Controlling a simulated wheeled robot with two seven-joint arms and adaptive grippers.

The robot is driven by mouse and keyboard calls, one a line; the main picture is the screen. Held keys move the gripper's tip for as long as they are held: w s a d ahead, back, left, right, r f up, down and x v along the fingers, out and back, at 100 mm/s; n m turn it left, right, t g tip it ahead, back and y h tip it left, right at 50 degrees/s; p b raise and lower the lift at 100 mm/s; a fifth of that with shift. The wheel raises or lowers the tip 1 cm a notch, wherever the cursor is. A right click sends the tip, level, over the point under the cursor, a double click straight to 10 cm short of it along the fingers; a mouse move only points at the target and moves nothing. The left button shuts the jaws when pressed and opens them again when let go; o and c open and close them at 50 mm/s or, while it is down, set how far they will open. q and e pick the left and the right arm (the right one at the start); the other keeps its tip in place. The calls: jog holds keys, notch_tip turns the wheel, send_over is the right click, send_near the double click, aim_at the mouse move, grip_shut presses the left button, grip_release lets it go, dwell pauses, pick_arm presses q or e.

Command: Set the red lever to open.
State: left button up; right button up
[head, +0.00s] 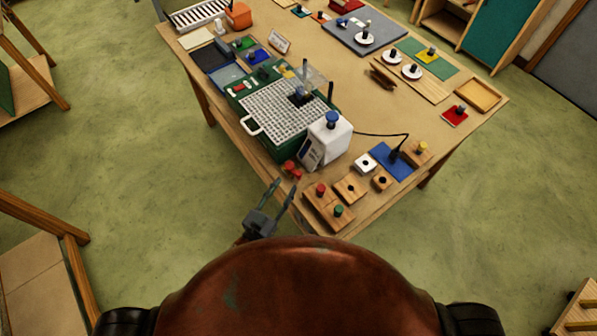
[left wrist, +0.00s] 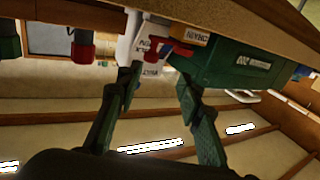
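The red lever (head: 290,168) sticks out at the near end of the green machine (head: 262,142), beside the white bottle-like unit (head: 327,138) with a blue knob. In the left wrist view the red lever (left wrist: 168,48) shows beyond and between my fingertips, in front of a small label whose words I cannot read surely. My left gripper (head: 284,187) is open and empty, just off the table's near edge and short of the lever, not visibly touching it. Its two spread fingers also show in the left wrist view (left wrist: 157,85). My right gripper is not in view.
Wooden blocks with coloured knobs (head: 350,188) stand to the right of the lever, by a blue mat (head: 390,161). A black cable runs from the white unit. The table's edge (head: 262,158) lies close to my left gripper. Open floor (head: 150,190) is at the left.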

aim_at(297, 175)
pick_arm(q)
jog(key=shift+m+h, duration=0.3)
jog(key=shift+h, duration=0.2)
jog(key=x, duration=0.4)
jog(key=d+x, duration=0.1)
jog(key=x, duration=0.1)
jog(key=shift+s+d, duration=0.1)
jog(key=shift+d, duration=0.15)
jog(key=shift+x, duration=0.75)
jog(key=shift+f, duration=0.1)
grip_shut()
